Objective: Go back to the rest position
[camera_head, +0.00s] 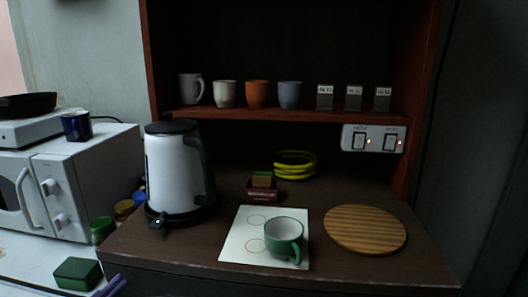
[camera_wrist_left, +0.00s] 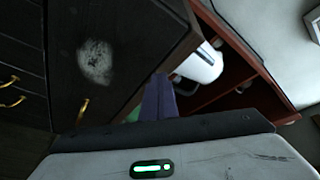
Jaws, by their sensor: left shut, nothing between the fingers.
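My left gripper (camera_head: 117,283) shows only as purple fingertips at the bottom left edge of the head view, below and in front of the counter's left corner. In the left wrist view its purple fingers (camera_wrist_left: 158,98) are together, with nothing held between them. The rest of the left arm is out of the head view. My right gripper is not in view.
A white kettle (camera_head: 175,175) stands on the brown counter (camera_head: 180,250). A green mug (camera_head: 284,237) sits on a white sheet (camera_head: 235,247) beside a round wooden board (camera_head: 365,228). A green box (camera_head: 78,272) lies left of the gripper. Mugs line the shelf (camera_head: 280,113).

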